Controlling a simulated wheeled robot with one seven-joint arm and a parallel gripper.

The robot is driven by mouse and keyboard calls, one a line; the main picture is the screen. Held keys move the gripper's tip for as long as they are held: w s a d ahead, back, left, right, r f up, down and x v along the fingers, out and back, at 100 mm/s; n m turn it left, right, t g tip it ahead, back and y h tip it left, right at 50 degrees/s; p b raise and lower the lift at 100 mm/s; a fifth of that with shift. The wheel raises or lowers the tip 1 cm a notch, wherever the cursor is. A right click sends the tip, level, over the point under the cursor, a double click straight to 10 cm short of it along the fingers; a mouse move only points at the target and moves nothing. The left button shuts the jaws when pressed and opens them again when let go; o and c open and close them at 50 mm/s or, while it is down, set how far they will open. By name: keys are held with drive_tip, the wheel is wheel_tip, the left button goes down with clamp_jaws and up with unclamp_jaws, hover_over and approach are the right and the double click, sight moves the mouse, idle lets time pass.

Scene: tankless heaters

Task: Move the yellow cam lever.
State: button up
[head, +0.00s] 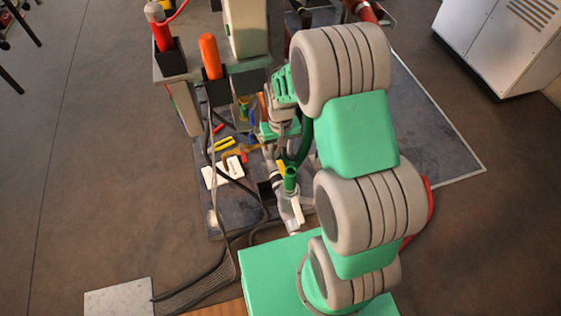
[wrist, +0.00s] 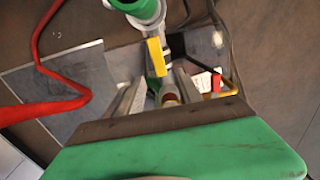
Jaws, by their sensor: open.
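The yellow cam lever (wrist: 156,57) hangs below a green-and-white pipe fitting (wrist: 142,10) in the wrist view. In the head view, a small yellow piece beside a green cylinder (head: 290,180) looks like the same lever (head: 282,168). My gripper (wrist: 160,77) is open, with one finger to each side of the lever's lower end in the wrist view. I cannot tell how far the lever lies beyond the fingertips, and no contact shows.
A red hose (wrist: 45,70) curves along the left in the wrist view. In the head view, a bench with an orange-handled tool (head: 210,56) stands close by. Dark cables (head: 225,262) run down to the floor. Yellow-handled pliers (head: 222,144) and white paper (head: 222,172) lie nearby.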

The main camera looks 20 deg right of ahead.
sight(281, 164)
wheel_tip(281, 164, down, 8)
drive_tip(key=shift+r+b, duration=0.25)
drive_tip(key=shift+b, duration=0.3)
drive_tip(key=shift+c, duration=0.3)
clamp_jaws()
idle(0.7)
